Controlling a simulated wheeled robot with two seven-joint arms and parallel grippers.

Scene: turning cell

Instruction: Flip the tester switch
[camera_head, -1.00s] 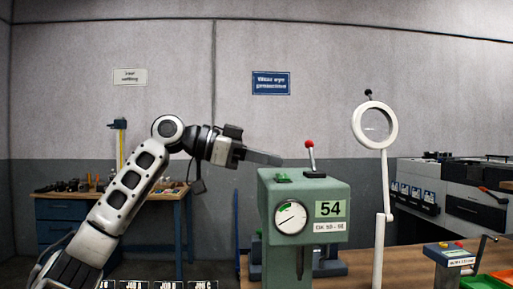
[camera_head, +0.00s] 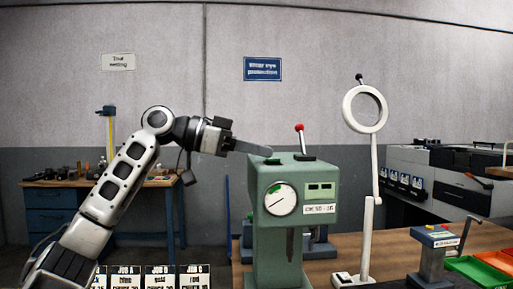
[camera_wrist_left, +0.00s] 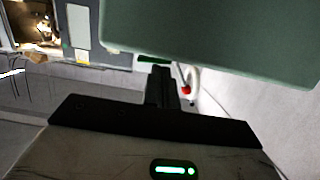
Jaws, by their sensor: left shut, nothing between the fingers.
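The tester (camera_head: 262,240) is a green machine with a round dial, a small display and a lever with a red ball (camera_head: 299,127) on top. A small green switch-like part (camera_head: 274,161) sits on the left of its top. My left gripper (camera_head: 266,152) is shut and empty, its tips just above or at this part; contact cannot be told. In the left wrist view the dark fingers (camera_wrist_left: 161,88) reach toward the tester's green body (camera_wrist_left: 215,40), with a green strip (camera_wrist_left: 153,58) and the red ball (camera_wrist_left: 186,90) near the tips. My right gripper is out of view.
A magnifier on a white stand (camera_head: 367,225) stands right of the tester on the wooden bench (camera_head: 325,268). A crank device (camera_head: 433,250) and coloured bins (camera_head: 476,268) are farther right. Job cards (camera_head: 160,278) stand at the lower left.

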